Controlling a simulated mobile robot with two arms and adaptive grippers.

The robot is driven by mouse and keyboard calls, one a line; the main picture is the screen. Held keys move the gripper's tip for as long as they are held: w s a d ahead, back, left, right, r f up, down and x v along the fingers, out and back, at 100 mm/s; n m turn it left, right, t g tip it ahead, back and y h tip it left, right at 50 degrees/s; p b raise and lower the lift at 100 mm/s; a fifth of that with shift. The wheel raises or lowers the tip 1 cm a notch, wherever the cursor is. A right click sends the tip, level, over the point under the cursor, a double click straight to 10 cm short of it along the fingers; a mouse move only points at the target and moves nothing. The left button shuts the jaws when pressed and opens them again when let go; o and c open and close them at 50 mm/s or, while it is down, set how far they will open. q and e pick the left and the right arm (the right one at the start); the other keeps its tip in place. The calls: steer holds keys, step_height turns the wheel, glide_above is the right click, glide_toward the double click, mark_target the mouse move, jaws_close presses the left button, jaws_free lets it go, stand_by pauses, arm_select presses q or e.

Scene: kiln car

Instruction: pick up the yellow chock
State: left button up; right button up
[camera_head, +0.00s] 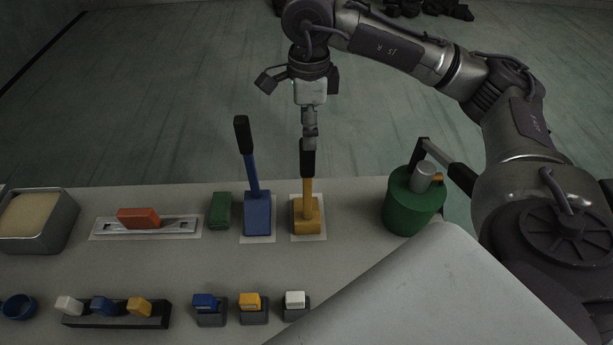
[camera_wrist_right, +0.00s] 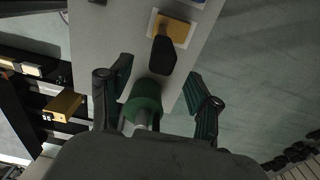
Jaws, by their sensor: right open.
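The yellow chock (camera_head: 307,222) stands on a pale pad on the grey table, its handle upright with a black grip (camera_head: 308,158). In the right wrist view the chock's yellow base (camera_wrist_right: 174,29) and black grip (camera_wrist_right: 162,56) show ahead of the fingers. My right gripper (camera_head: 310,130) appears at the top of the black grip in the head view. In the right wrist view the gripper (camera_wrist_right: 158,70) has its fingers spread wide, with nothing held. Whether it touches the grip I cannot tell. My left gripper is in neither view.
A blue chock (camera_head: 257,214) with a similar handle stands just left of the yellow one. A green block (camera_head: 221,210) is further left. A green canister (camera_head: 412,205) stands to the right. An orange block (camera_head: 139,218) and several small coloured blocks lie left and in front.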

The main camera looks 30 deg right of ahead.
mark_target(306, 154)
step_height(306, 154, down, 2)
steer(key=shift+f, duration=0.25)
steer(key=shift+w+f+p, duration=0.1)
steer(key=shift+f+p, duration=0.3)
steer(key=shift+f, duration=0.15)
step_height(306, 154, down, 4)
steer(key=shift+f+p, duration=0.15)
steer(key=shift+p, duration=0.95)
steer(key=shift+f, duration=0.25)
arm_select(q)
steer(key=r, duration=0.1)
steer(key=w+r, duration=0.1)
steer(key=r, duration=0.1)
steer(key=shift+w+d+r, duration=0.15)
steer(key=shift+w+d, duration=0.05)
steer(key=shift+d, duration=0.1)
arm_select(e)
jaws_close()
steer(key=shift+w+r, duration=0.2)
steer(key=shift+r, duration=0.05)
steer(key=shift+w+f, duration=0.1)
